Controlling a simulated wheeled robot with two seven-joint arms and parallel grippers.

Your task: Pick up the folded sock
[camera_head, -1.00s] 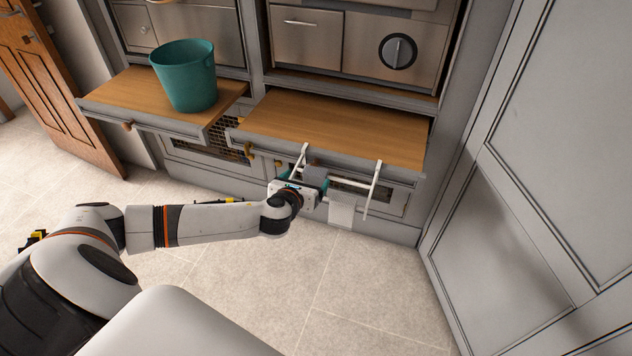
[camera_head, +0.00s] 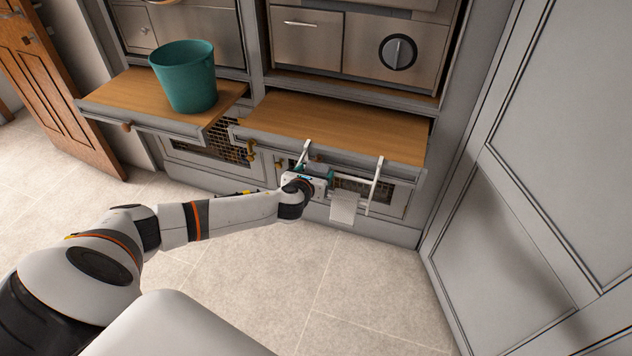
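A pale cloth piece (camera_head: 343,207) hangs from the white rail (camera_head: 350,188) on the front of the right pulled-out wooden board; I cannot tell whether it is the folded sock. My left gripper (camera_head: 317,172) is at the left part of this rail, left of the hanging cloth. Its teal fingers look spread apart. A small grey patch shows by the fingers, but the gripper hides most of it. I see nothing clearly held. My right gripper is not in view.
A teal bucket (camera_head: 186,78) stands on the left pulled-out wooden board (camera_head: 120,95). The right board (camera_head: 345,125) is bare. A grey cabinet door (camera_head: 540,170) stands at the right. The tiled floor in front is clear.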

